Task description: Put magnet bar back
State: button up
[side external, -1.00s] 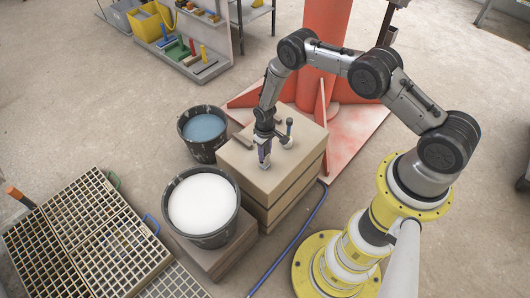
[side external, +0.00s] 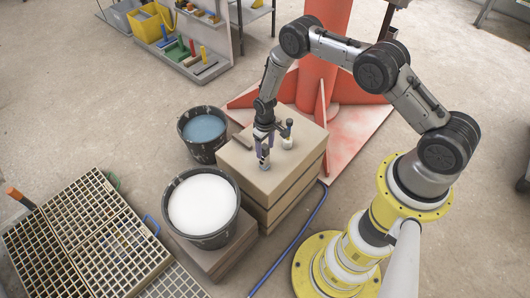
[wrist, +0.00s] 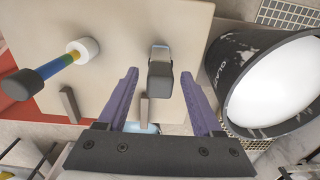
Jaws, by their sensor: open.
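A short dark-grey upright bar, probably the magnet bar (wrist: 160,75), stands on the block top (wrist: 115,25) with a pale blue band near its far end. In the side view this grey piece (side external: 265,163) shows just below the fingers. My gripper (wrist: 157,72) is open, its purple fingers on either side of the bar with gaps showing. In the side view my gripper (side external: 264,147) is low over the block. A tool with a striped handle and white base (wrist: 83,50) stands to the left; it also shows in the side view (side external: 288,132), right of my gripper.
A bucket of white liquid (side external: 203,204) and a bucket of blue liquid (side external: 203,128) stand left of the block. Two small pegs (wrist: 69,105) rise from the block's edge. A red stand (side external: 355,125) is behind, grated racks (side external: 85,230) at left, a tool shelf (side external: 190,55) at back.

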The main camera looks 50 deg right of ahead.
notch_tip(320, 180, up, 8)
jog(key=shift+r, duration=0.15)
jog(key=shift+w+r, duration=0.1)
jog(key=shift+r, duration=0.3)
notch_tip(320, 180, up, 25)
jog(key=s+t, duration=0.2)
jog(key=s, duration=0.1)
jog(key=s+a+r+t, duration=0.2)
jog(key=s+r, duration=0.8)
jog(key=r, duration=0.3)
jog(key=s+r, duration=0.2)
jog(key=s, duration=0.6)
jog(key=s+r+t, duration=0.1)
jog(key=s+r, duration=0.1)
jog(key=s, duration=0.7)
jog(key=shift+s+t, duration=0.15)
jog(key=shift+t, duration=0.15)
jog(key=shift+r, duration=0.1)
